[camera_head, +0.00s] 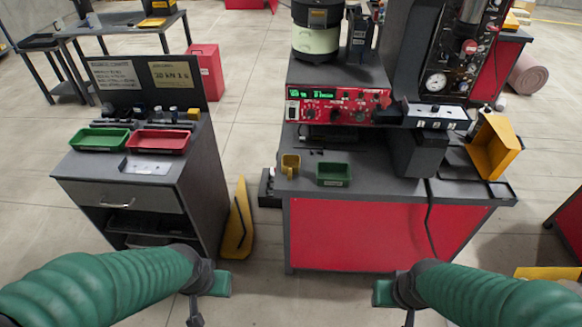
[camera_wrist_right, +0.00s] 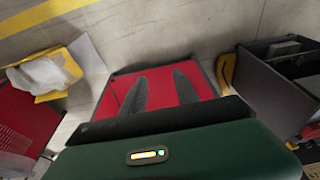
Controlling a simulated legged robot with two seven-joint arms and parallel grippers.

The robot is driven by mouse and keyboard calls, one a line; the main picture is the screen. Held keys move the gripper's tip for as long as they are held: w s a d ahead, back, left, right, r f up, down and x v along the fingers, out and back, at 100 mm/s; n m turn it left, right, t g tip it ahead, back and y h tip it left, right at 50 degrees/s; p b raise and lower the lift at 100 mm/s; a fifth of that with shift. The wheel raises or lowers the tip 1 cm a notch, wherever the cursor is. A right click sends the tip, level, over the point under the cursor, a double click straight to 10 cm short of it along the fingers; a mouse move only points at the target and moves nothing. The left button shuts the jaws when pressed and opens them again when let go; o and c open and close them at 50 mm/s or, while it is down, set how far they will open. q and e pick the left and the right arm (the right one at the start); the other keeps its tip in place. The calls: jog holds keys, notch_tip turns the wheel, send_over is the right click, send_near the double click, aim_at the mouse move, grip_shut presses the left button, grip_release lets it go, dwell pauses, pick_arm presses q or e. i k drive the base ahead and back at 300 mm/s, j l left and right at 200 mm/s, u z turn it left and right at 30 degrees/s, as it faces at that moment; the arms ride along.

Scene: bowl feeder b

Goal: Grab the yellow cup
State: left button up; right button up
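The yellow cup (camera_head: 290,164) stands on the grey top of the red-fronted workbench, near its front left corner. Its handle side faces left. It is just left of a small green bin (camera_head: 333,174), apart from it. My left gripper (camera_head: 219,284) is low at the front, left of the bench; its fingers cannot be made out. My right gripper (camera_head: 384,293) is low in front of the bench, well away from the cup. In the right wrist view its two dark fingers (camera_wrist_right: 160,74) are apart with nothing between them. The cup cannot be made out in that view.
A red control box (camera_head: 338,108) stands behind the cup, and a yellow-orange bin (camera_head: 494,146) is at the bench's right. A grey cabinet (camera_head: 190,185) at left holds a green tray (camera_head: 100,139) and a red tray (camera_head: 158,142). A yellow floor sign (camera_head: 239,225) stands between cabinet and bench.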

aim_at(290, 165)
jog(key=i+j, duration=0.55)
jog(key=i, duration=0.2)
jog(key=i+j, duration=0.5)
jog(key=i, duration=0.2)
jog(key=l+z, duration=0.05)
